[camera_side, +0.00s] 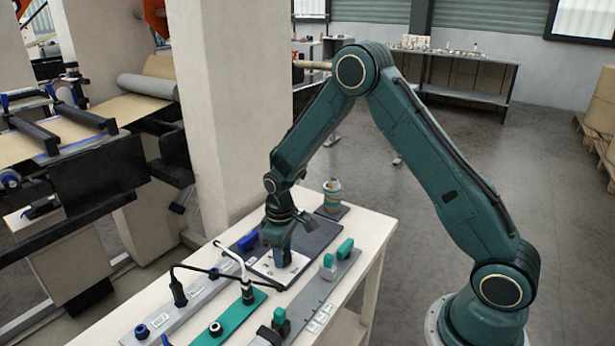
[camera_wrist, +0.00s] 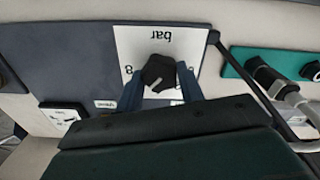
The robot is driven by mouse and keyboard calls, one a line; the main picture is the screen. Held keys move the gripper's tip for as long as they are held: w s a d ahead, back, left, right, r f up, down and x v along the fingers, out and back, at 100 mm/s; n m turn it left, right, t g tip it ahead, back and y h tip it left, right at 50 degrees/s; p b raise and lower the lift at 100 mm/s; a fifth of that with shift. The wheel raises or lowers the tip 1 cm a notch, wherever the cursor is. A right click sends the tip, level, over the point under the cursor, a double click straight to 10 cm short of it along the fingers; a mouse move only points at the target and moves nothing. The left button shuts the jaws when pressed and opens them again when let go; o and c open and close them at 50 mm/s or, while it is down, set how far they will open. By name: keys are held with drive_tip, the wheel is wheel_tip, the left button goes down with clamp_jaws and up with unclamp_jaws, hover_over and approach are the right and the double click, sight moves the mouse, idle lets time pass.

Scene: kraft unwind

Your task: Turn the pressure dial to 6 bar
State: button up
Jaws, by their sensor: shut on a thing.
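The pressure dial is a dark knob (camera_wrist: 158,74) on a white plate (camera_wrist: 128,42) marked "bar", seen upside down in the wrist view. A pale pointer line shows on the knob; the number it points at cannot be read. My gripper (camera_wrist: 160,85) is shut on the knob, with one blue finger on each side of it. In the side view my gripper (camera_side: 280,258) reaches straight down onto the white plate (camera_side: 265,268), and the fingers hide the knob. Parts of the plate's scale are hidden behind the fingers.
A grey strip (camera_side: 325,290) with green-handled switches (camera_side: 345,248) lies to the right. A small round stack (camera_side: 332,194) stands behind my gripper.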

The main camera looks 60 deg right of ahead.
drive_tip(key=o, duration=1)
drive_tip(key=shift+r, duration=0.1)
wheel_tip(320, 180, up, 14)
drive_tip(key=shift+f, duration=0.15)
idle(0.4)
